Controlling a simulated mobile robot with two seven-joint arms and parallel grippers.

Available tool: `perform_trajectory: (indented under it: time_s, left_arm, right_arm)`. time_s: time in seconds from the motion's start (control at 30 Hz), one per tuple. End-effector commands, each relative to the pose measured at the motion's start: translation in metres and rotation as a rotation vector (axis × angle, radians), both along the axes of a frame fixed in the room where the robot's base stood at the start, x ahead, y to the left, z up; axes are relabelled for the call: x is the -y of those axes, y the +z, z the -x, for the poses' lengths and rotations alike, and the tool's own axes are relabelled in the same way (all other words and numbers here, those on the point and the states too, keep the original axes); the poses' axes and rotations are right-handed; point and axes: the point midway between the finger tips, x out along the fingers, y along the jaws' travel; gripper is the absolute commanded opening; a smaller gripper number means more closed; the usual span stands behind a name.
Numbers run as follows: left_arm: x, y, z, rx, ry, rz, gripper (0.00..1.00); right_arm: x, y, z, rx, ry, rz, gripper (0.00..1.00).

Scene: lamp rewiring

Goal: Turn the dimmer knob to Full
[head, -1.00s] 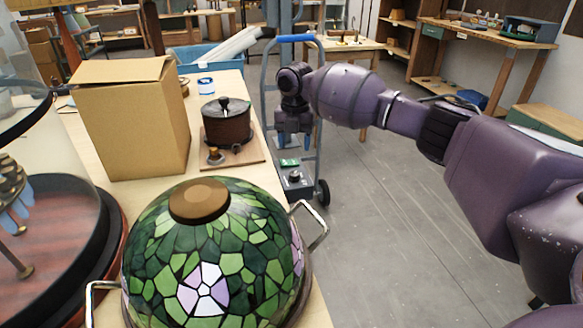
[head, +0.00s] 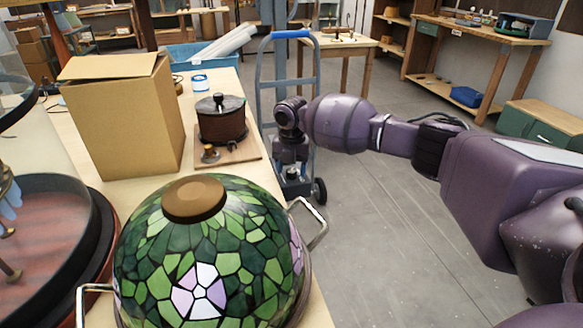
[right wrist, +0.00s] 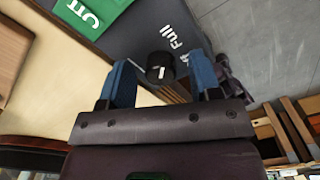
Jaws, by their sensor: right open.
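The dimmer knob (right wrist: 160,66) is round and black with a short white mark. It sits on a dark box face (right wrist: 150,27), with the white word "Full" printed beside it. The mark shows on the side of the knob nearer my gripper, away from the word. My right gripper (right wrist: 161,80) is open, its two blue fingers on either side of the knob; I cannot tell whether they touch it. My left gripper is not in view.
The bench on the left holds a stained-glass shade (head: 230,262), a cardboard box (head: 115,125) and a dark pot-like unit (head: 220,125) on a wooden board. Open floor (head: 370,240) lies to the right.

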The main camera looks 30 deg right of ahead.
Motion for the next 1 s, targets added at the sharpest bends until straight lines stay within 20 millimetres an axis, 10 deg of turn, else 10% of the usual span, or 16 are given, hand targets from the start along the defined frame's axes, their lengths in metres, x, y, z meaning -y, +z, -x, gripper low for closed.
perform_trajectory:
  time_s: [0.33, 1.0]
  left_arm:
    - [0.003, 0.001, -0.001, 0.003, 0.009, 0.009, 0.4]
    - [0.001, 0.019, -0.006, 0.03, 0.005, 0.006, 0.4]
  right_arm:
    - [0.0, 0.0, 0.0, 0.0, 0.0, 0.0, 0.09]
    - [0.0, 0.003, 0.001, 0.002, -0.28, -0.002, 0.09]
